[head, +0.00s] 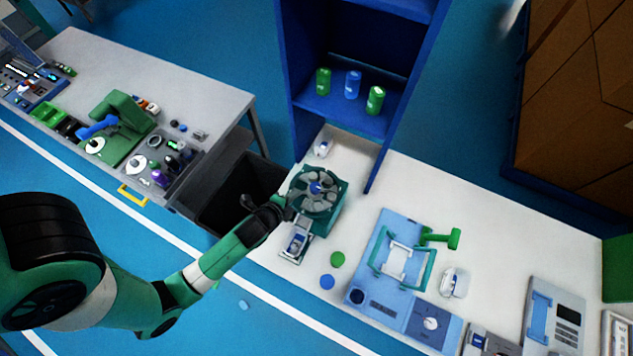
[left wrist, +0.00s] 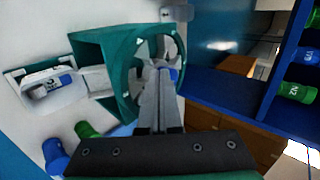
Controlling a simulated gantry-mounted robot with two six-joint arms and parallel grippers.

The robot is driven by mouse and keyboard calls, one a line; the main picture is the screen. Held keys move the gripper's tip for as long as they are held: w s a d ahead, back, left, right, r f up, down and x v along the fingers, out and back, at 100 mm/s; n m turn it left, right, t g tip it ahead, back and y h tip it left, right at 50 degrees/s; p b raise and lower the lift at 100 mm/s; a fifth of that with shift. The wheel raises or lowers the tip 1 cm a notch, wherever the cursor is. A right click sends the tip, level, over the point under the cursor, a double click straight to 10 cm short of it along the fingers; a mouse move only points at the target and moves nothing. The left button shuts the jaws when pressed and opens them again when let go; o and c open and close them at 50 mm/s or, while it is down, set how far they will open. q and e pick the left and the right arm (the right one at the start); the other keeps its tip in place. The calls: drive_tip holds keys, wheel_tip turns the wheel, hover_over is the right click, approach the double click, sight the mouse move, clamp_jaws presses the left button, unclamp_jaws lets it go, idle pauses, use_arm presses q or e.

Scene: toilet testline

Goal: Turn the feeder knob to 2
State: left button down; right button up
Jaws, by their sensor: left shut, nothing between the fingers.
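The feeder (head: 325,213) is a green box with a round grey segmented wheel and a blue hub (head: 316,187) on top. In the left wrist view the green housing (left wrist: 100,48) and ring stand just beyond my fingers, and part of the blue hub (left wrist: 174,74) shows beside the fingertips. My left gripper (head: 285,208) is at the left side of the feeder. In the left wrist view its fingers (left wrist: 160,78) are together and empty, pointing at the wheel; I cannot tell whether they touch it. I cannot read any number on a knob. My right gripper is not in view.
A blue fixture (head: 375,290) stands further right. A blue shelf (head: 345,117) with cans rises behind. A dark bin (head: 240,190) is at the left.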

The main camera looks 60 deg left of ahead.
sight(306, 181)
use_arm(q)
drive_tip(key=x, duration=0.4)
drive_tip(key=b+x, duration=0.1)
drive_tip(key=x, duration=0.3)
drive_tip(key=shift+w+a+f, duration=0.1)
drive_tip(key=shift+w+a, duration=0.05)
drive_tip(key=shift+a, duration=0.25)
drive_tip(key=shift+w+a, duration=0.1)
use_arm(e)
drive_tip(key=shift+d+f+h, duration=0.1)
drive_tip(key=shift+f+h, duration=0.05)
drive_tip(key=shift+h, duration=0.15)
